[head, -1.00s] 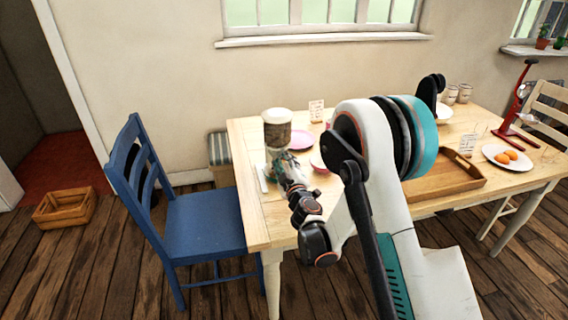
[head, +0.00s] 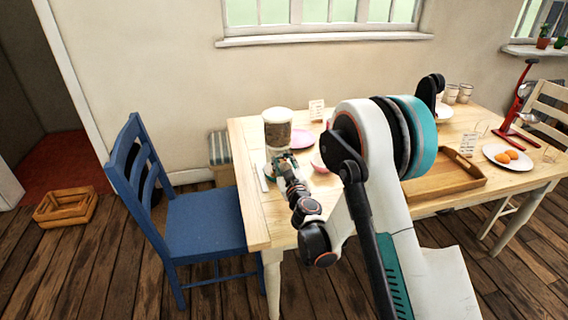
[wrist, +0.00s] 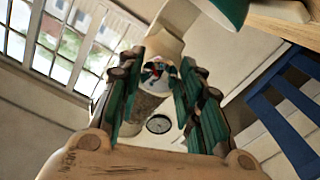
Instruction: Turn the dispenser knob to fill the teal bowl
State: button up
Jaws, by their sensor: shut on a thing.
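The dispenser (head: 277,130) has a clear canister with brown contents and a pale lid, and stands at the table's left end. It also shows, strongly tilted, in the wrist view (wrist: 140,108). My gripper (head: 283,160) is at its lower front. In the wrist view, the green fingers of my gripper (wrist: 163,66) are on both sides of the small dispenser knob (wrist: 158,73), shut on it. Part of the teal bowl (wrist: 230,10) shows at the top edge of the wrist view. The bowl's inside is hidden.
A pink bowl (head: 319,162) and a pink plate (head: 302,140) are right of the dispenser. A wooden tray (head: 452,176) and a plate of orange fruit (head: 510,157) are farther right. A blue chair (head: 190,215) stands at the table's left side.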

aim_at(282, 132)
jog(key=o, duration=1.1)
jog(key=shift+f, duration=0.1)
jog(key=shift+c, duration=0.2)
notch_tip(282, 132, up, 10)
jog(key=shift+r, duration=0.1)
